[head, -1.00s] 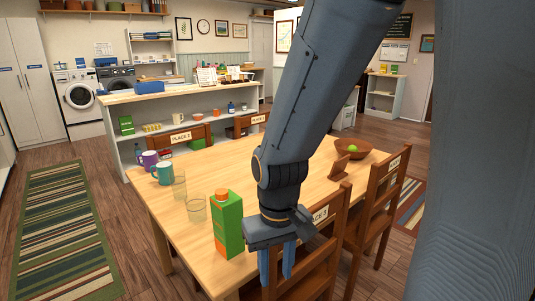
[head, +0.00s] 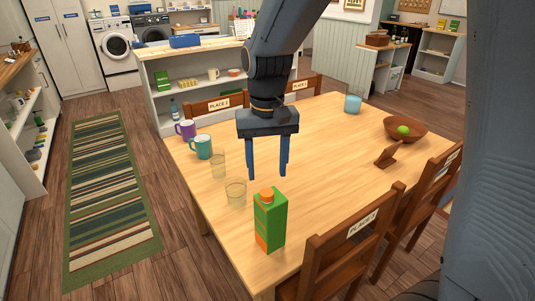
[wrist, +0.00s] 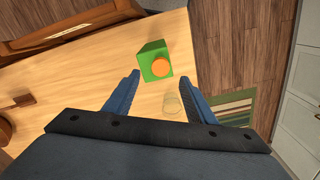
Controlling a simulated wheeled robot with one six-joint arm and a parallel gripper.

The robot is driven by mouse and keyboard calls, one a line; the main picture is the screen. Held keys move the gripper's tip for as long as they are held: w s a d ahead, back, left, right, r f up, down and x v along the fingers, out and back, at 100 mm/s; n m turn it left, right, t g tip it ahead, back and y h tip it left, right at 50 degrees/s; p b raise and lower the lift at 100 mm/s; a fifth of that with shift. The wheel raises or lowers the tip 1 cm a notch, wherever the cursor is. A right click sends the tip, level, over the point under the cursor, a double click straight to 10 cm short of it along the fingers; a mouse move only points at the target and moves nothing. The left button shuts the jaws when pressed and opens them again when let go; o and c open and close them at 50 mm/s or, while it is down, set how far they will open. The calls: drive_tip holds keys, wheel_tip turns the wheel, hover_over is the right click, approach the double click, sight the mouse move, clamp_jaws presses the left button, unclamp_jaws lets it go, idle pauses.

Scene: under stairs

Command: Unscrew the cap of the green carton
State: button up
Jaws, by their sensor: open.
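The green carton (head: 270,221) stands upright near the front corner of the wooden table. Its orange cap (head: 267,195) is on its top. In the wrist view the carton (wrist: 150,49) is seen from above, with the round orange cap (wrist: 161,68) facing the camera. My gripper (head: 269,175) is open and empty, pointing down above the table. In the head view its fingertips show above the carton's top, apart from it. In the wrist view the carton lies beyond the fingertips (wrist: 160,83), between their lines. Nothing touches the cap.
Two clear glasses (head: 236,192) (head: 218,165), a teal mug (head: 201,147) and a purple mug (head: 186,129) stand along the table's left side. A light blue cup (head: 353,104), a brown bowl (head: 405,129) with a green fruit and a wooden stand (head: 388,153) are farther right. Chairs (head: 350,255) border the table.

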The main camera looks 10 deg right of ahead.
sight(267, 192)
wheel_tip(267, 192, down, 7)
drive_tip(key=shift+s+r+p, duration=0.1)
drive_tip(key=shift+r+p, duration=0.1)
drive_tip(key=shift+p, duration=0.35)
clamp_jaws()
